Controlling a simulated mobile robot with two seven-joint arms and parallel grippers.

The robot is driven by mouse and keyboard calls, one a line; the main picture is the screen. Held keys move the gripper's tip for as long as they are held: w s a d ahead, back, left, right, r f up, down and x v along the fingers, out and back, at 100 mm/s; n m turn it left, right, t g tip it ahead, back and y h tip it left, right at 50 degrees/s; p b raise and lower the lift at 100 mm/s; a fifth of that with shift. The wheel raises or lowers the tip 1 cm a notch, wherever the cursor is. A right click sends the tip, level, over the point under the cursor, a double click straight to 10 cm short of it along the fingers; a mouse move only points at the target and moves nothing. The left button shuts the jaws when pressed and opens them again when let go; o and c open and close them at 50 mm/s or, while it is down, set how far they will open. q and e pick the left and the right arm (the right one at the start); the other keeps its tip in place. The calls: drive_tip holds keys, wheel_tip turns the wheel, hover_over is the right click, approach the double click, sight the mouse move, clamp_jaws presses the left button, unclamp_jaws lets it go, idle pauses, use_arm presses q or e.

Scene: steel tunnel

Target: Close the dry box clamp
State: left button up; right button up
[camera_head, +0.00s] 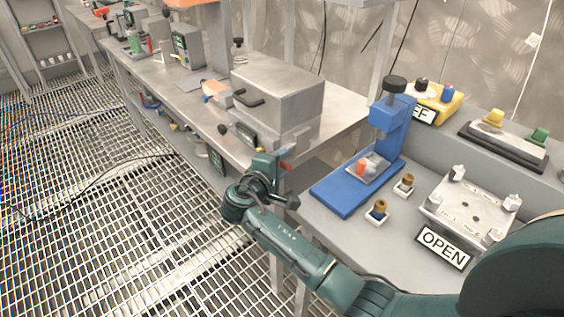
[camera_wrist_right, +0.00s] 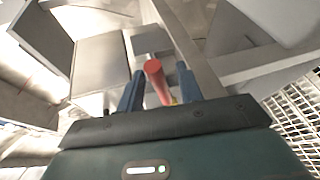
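The dry box looks to be the grey metal box (camera_head: 285,88) with a black handle on the bench left of the blue press. A red clamp handle (camera_wrist_right: 154,72) points toward the camera in the right wrist view; in the head view a bit of red (camera_head: 285,154) shows at the gripper. My right gripper (camera_wrist_right: 160,88) has its two dark blue fingers apart, one on each side of the red handle, with small gaps visible. In the head view the right gripper (camera_head: 277,160) is at the bench's front edge, below the box. The clamp's base is mostly hidden. My left gripper is not in view.
The blue press (camera_head: 385,130) stands on the right bench, beside brass fittings (camera_head: 378,210) and a metal fixture plate (camera_head: 470,208). An "OPEN" sign (camera_head: 442,248) is in front. More devices line the left bench. The grated floor (camera_head: 110,220) is mostly free.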

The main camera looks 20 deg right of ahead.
drive_tip(key=shift+c, duration=0.3)
clamp_jaws()
idle(0.3)
